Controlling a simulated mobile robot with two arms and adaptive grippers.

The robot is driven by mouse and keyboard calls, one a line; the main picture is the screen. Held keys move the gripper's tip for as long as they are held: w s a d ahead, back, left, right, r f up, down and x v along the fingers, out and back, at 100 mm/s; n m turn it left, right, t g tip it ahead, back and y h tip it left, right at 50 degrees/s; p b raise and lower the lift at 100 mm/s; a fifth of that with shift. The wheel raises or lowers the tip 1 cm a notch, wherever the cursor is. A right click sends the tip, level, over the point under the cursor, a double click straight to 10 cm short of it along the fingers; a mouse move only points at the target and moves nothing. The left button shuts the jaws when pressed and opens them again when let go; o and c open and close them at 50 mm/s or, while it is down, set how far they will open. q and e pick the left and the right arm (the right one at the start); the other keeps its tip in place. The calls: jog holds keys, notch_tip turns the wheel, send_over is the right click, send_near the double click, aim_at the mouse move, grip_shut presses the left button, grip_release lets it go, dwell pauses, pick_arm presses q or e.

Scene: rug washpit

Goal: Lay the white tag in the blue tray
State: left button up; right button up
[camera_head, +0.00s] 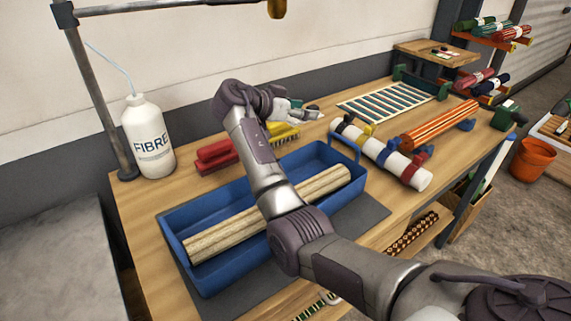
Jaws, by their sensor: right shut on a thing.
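The blue tray (190,270) lies on the wooden bench with a beige rolled rug (235,220) in it. My right arm reaches across the tray from the lower right. My right gripper (298,110) is beyond the tray's back edge, near the yellow-bristled brush. It is shut on a small pale thing, partly hidden by the fingers; I cannot tell for sure whether it is the white tag. I see no clear white tag lying in the tray, though my arm hides part of it. My left gripper is not in view.
A white bottle (148,138) stands at the left by a metal post. Red brushes (215,155) and a yellow-bristled brush (283,134) lie behind the tray. A white roll (378,156) with coloured bands and an orange striped roll (440,125) lie to the right.

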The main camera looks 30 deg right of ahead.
jog(key=s+a+f+p, duration=0.2)
jog(key=s+a+f, duration=0.2)
jog(key=a+f, duration=0.2)
notch_tip(320, 180, down, 2)
jog(key=shift+f, duration=0.1)
jog(key=shift+f, duration=0.1)
jog(key=shift+f+b, duration=0.5)
jog(key=o, duration=0.8)
jog(key=shift+o, duration=0.2)
jog(key=shift+r, duration=0.1)
